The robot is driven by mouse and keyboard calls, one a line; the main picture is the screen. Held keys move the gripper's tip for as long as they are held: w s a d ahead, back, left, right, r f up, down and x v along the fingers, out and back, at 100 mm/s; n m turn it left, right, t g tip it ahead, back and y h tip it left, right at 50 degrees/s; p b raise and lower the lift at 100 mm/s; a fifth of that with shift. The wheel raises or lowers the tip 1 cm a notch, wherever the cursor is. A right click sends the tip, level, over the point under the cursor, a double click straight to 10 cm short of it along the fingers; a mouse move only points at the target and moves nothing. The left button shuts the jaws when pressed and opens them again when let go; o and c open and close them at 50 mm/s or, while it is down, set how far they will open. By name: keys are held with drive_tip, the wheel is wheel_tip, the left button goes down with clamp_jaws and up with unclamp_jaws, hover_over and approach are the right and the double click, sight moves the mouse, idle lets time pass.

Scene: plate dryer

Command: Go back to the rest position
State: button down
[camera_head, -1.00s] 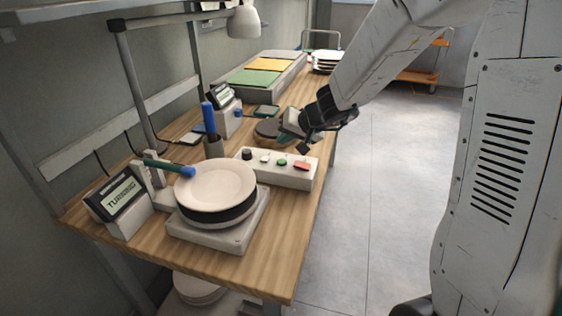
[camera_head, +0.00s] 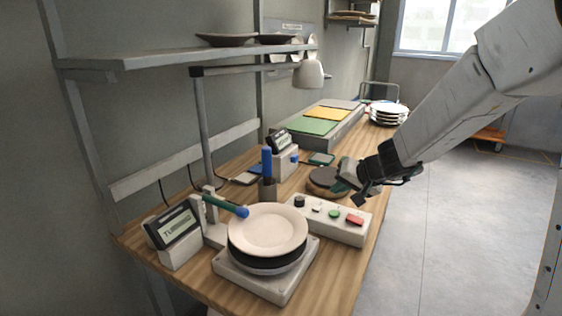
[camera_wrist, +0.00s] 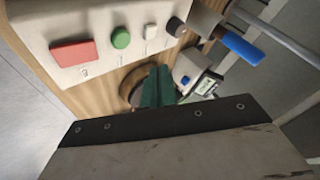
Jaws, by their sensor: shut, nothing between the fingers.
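My gripper (camera_head: 345,187) hangs at the right side of the wooden table, beyond the control box. In the wrist view its green fingers (camera_wrist: 157,88) are together with nothing between them. Beyond the fingers lies a dark round disc (camera_head: 322,181), partly hidden by my gripper in the head view. The control box (camera_head: 350,232) has a black knob, a white button, a green button (camera_head: 334,213) and a red button (camera_head: 355,219). It also shows close to the fingers in the wrist view (camera_wrist: 100,18).
A white plate (camera_head: 268,229) sits on a dark turntable on a pale base, with a blue-tipped nozzle (camera_head: 242,211) at its edge. A display (camera_head: 175,230) stands at left. A shelf (camera_head: 150,60) and lamp (camera_head: 308,72) hang above. Stacked plates (camera_head: 389,114) stand at the back. The floor at right is clear.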

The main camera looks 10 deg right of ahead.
drive_tip(key=s+a+r+n+g, duration=0.1)
drive_tip(key=s+a+g, duration=0.15)
drive_tip(key=s, duration=0.75)
drive_tip(key=s+a+r+n+g, duration=0.15)
drive_tip(key=s+g, duration=0.25)
drive_tip(key=s, duration=0.6)
drive_tip(key=s+d+r+h, duration=0.2)
drive_tip(key=s+d+r, duration=0.1)
drive_tip(key=s, duration=0.5)
drive_tip(key=s+d+r+n+h, duration=0.1)
drive_tip(key=s+d+r+h, duration=0.1)
drive_tip(key=s, duration=0.7)
drive_tip(key=shift+d+r+h, duration=0.4)
drive_tip(key=shift+d+r, duration=0.1)
drive_tip(key=shift+d, duration=0.3)
